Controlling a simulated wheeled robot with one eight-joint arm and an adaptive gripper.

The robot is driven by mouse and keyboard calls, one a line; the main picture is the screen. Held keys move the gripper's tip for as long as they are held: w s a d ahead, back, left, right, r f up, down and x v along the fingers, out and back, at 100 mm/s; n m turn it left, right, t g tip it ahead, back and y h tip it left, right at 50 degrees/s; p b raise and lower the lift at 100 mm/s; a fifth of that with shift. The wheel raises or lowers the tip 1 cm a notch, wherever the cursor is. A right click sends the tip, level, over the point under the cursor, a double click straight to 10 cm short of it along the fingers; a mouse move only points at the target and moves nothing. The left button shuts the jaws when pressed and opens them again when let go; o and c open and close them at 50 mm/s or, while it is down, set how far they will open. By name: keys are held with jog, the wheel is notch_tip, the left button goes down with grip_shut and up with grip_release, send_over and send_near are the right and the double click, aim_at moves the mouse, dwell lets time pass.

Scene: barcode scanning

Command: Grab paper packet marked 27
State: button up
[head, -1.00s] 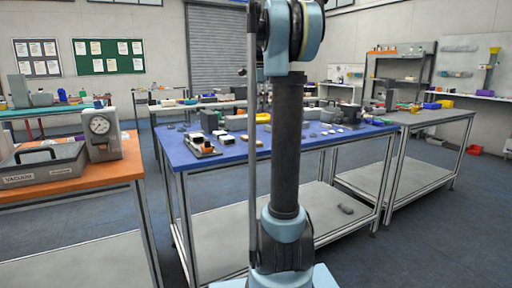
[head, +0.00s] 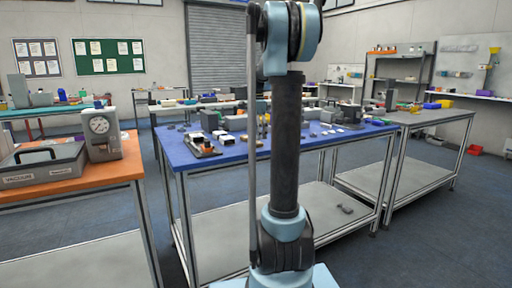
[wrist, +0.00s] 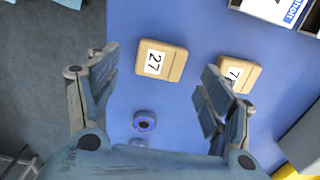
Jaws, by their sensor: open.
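The paper packet marked 27 (wrist: 161,60) is a tan, rounded block with a white label, lying on the blue tabletop (wrist: 185,110) in the wrist view. My gripper (wrist: 161,64) is open, with one finger on each side of the packet in the picture. No contact with it shows, and I cannot tell the height of the fingers above the table. A second tan packet (wrist: 239,72) lies to the right, its label partly hidden by the right finger. In the head view my arm covers part of the blue table (head: 230,155), and I cannot make out the gripper there.
A small round dark-blue object (wrist: 144,121) lies on the table between my fingers, nearer the palm. A dark-edged tray (wrist: 298,20) is at the top right. A grey and yellow object (wrist: 300,150) is at the lower right. The table edge runs along the left.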

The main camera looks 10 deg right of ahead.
aim_at(256, 142)
jog(key=shift+w+f, duration=0.1)
jog(key=shift+f, duration=1.6)
jog(key=shift+a, duration=0.1)
jog(key=c, duration=1.2)
jog(key=shift+o, duration=0.2)
